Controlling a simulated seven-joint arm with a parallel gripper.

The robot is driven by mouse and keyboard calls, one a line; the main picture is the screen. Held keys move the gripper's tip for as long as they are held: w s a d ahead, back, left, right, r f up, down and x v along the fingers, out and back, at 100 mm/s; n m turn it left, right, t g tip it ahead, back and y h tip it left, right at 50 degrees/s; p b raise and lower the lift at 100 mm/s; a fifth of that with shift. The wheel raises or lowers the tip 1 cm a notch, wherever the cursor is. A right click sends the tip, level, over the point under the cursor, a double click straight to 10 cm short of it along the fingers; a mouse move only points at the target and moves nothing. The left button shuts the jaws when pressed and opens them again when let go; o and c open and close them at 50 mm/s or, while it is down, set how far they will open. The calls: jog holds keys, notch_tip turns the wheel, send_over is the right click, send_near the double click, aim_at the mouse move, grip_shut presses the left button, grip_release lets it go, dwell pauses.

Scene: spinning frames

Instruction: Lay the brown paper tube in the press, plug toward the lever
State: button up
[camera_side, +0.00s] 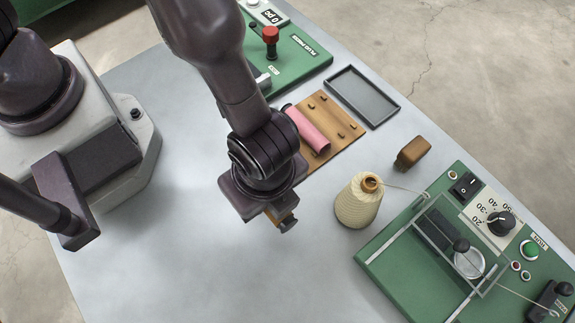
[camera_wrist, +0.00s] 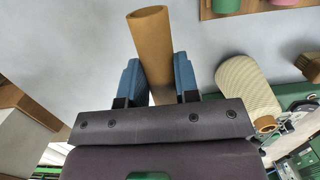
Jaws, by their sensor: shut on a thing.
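My gripper (camera_side: 282,219) is shut on the brown paper tube (camera_wrist: 152,50). In the wrist view the tube stands between my two blue finger pads (camera_wrist: 157,78), its far end pointing up the picture. I cannot tell whether a plug sits in either end. In the side view most of the tube is hidden by my gripper, above bare table. The plug press (camera_side: 307,62) is the green unit at the top, with a red-knobbed lever (camera_side: 270,38). My arm covers part of it, so its seat is only partly visible.
A wooden pegged board (camera_side: 342,124) holds a pink tube (camera_side: 308,128). A grey tray (camera_side: 362,95) lies beyond. The table's lower left is clear.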

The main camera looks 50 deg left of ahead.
jog(key=f, duration=0.1)
jog(key=w+d+f, duration=0.1)
jog(key=d+f, duration=0.1)
jog(key=shift+w+d+f, duration=0.2)
jog(key=shift+w+f, duration=0.05)
notch_tip(320, 180, down, 3)
jog(key=shift+w+d+f, duration=0.1)
jog(key=shift+d+f, duration=0.05)
jog(key=o, duration=0.9)
jog(key=r, duration=0.4)
jog(key=d+r, duration=0.1)
jog(key=r, duration=0.7)
jog(key=shift+d, duration=0.3)
